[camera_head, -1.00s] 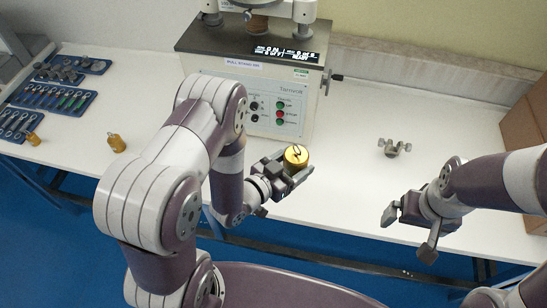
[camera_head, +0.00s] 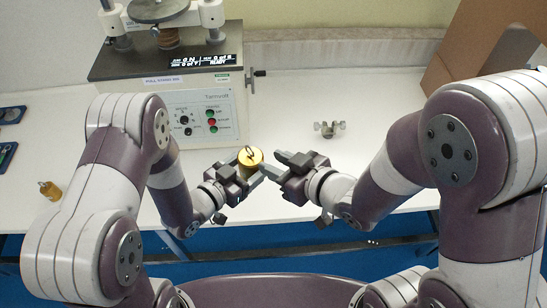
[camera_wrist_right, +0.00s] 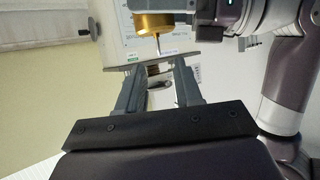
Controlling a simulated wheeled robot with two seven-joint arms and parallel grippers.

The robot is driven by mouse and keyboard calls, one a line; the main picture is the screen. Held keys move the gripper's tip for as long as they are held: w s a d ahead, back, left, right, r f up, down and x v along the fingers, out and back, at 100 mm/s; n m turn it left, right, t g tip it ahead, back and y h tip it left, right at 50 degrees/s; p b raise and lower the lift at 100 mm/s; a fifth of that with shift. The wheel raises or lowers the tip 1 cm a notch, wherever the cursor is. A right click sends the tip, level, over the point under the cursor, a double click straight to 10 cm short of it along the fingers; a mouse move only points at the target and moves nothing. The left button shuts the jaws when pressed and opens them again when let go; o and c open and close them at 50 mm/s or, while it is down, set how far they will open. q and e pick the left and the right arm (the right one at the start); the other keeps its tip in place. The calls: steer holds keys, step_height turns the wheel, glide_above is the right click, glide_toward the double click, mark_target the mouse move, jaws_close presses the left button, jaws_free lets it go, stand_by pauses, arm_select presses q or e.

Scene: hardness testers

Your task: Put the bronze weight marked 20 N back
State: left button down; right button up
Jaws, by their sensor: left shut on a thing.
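The bronze weight (camera_head: 249,158) is a brass-coloured cylinder with a wire hook on top; its 20 N marking cannot be read. My left gripper (camera_head: 246,174) is shut on it and holds it up in front of the tester. My right gripper (camera_head: 282,166) is just right of the weight, pointing at it. The right wrist view shows its two fingers apart, with the weight (camera_wrist_right: 155,23) beyond their tips and its thin hook pointing toward the gap. Whether the fingers touch the hook cannot be told.
The tester (camera_head: 170,80) stands behind the grippers. A second brass weight (camera_head: 50,190) stands on the white table at left, near blue trays (camera_head: 8,153). A small metal clamp (camera_head: 329,129) lies at right. A cardboard box (camera_head: 478,42) is at the back right.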

mark_target(241, 151)
arm_select(q)
steer(key=shift+w+r, duration=0.1)
steer(key=shift+r, duration=0.1)
arm_select(e)
steer(key=x, duration=0.8)
steer(key=r+x, duration=0.1)
steer(key=x, duration=0.3)
steer(key=shift+w+a, duration=0.1)
steer(key=shift+w, duration=0.05)
jaws_close()
arm_select(q)
steer(key=shift+w, duration=0.1)
arm_select(e)
steer(key=shift+a, duration=0.1)
stand_by(0.3)
arm_select(q)
steer(key=shift+c, duration=2.3)
jaws_free()
arm_select(e)
steer(key=shift+r, duration=0.25)
arm_select(q)
steer(key=o, duration=0.4)
steer(key=shift+o, duration=0.2)
steer(key=shift+f, duration=0.1)
